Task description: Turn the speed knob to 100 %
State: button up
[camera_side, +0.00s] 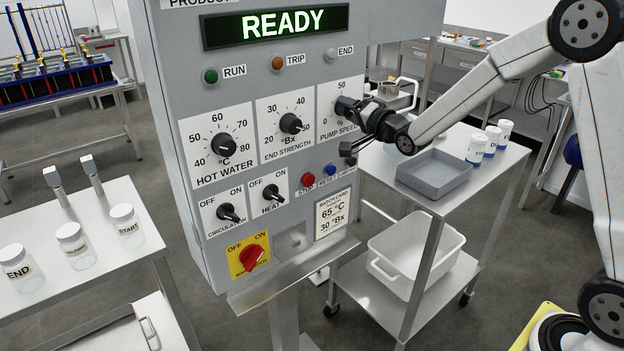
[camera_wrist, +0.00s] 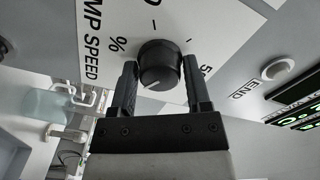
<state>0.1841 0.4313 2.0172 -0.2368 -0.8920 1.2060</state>
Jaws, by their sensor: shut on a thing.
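The pump speed knob (camera_wrist: 160,65), black and round, sits on the white PUMP SPEED dial plate (camera_side: 329,94) of the grey panel. My gripper (camera_wrist: 160,78) is shut on the knob, with one dark finger on each side of it in the wrist view. The knob's white pointer line points to the lower left in that view. The 50 is at its right edge and the % sign left of the knob; the 100 mark is not visible. In the side view my gripper (camera_side: 350,108) hides most of the knob.
The display (camera_side: 275,26) reads READY. The END STRENGTH knob (camera_side: 290,123) and HOT WATER knob (camera_side: 221,146) are left of my gripper. A steel cart with a grey tray (camera_side: 434,172) stands at the right.

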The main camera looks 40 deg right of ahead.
jog(key=shift+f, duration=0.1)
jog(key=o, duration=1.3)
jog(key=shift+c, duration=0.2)
jog(key=shift+s, duration=0.1)
jog(key=s, duration=0.7)
jog(key=shift+s, duration=0.35)
jog(key=s+a+f+n+g, duration=0.3)
jog(key=s+f+n+g, duration=0.3)
jog(key=s, duration=0.4)
jog(key=s+a+f+n+g, duration=0.4)
jog(key=s+f+n+g, duration=0.2)
jog(key=s+f+g, duration=0.3)
jog(key=shift+s+a+f, duration=0.15)
jog(key=shift+s+f, duration=0.1)
jog(key=shift+s, duration=0.75)
